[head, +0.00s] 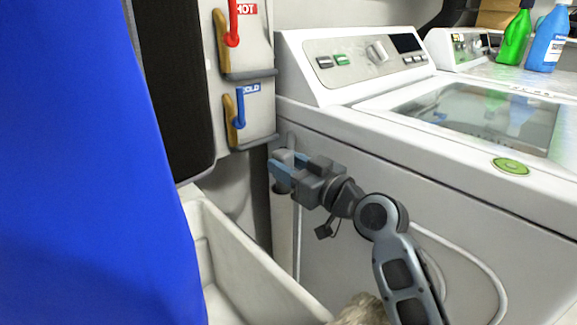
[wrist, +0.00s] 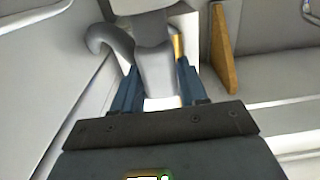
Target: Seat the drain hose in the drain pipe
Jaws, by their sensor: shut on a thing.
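My gripper (head: 284,168) is at the front left corner of the white washing machine, its blue fingers shut on the grey drain hose. In the wrist view my gripper (wrist: 158,88) has one finger on each side of the drain hose (wrist: 152,62), whose hooked part (wrist: 108,38) bends off to the left. In the head view my fingers mostly cover the hose there. I cannot single out the drain pipe with certainty. Whether the hose end is inside a pipe or apart from it is hidden.
The white washer (head: 350,180) stands right of my gripper, and a pale sink basin (head: 240,260) lies below left. HOT (head: 233,30) and COLD (head: 240,108) valves are on the wall above. A large blue surface (head: 80,180) blocks the left. Green (head: 513,38) and blue (head: 548,40) bottles stand far right.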

